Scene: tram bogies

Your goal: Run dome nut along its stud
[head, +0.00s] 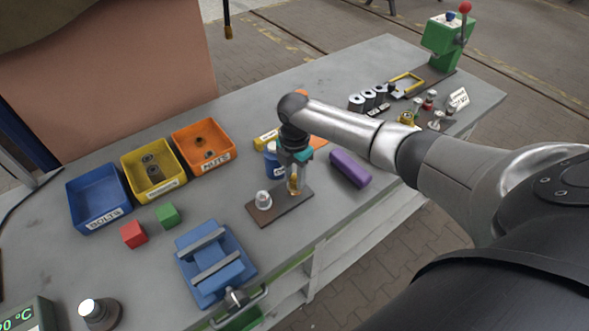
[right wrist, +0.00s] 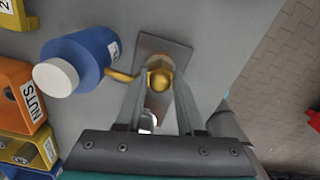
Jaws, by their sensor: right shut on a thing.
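The brass dome nut (right wrist: 159,79) is between the fingertips of my right gripper (right wrist: 160,88) in the right wrist view. In the head view my right gripper (head: 293,172) points down and is shut on the dome nut (head: 294,187), at the right end of a dark brown plate (head: 280,210). The stud under the nut is hidden, so I cannot tell how far down the nut sits. A silvery domed piece (head: 263,199) stands on the plate's left part. My left gripper is not in view.
A blue bottle (right wrist: 80,60) with a brass spout stands close beside the gripper. A purple block (head: 350,169) lies right of the plate. A blue vise (head: 215,262) is at front left. Blue, yellow and orange bins (head: 205,165) stand at left.

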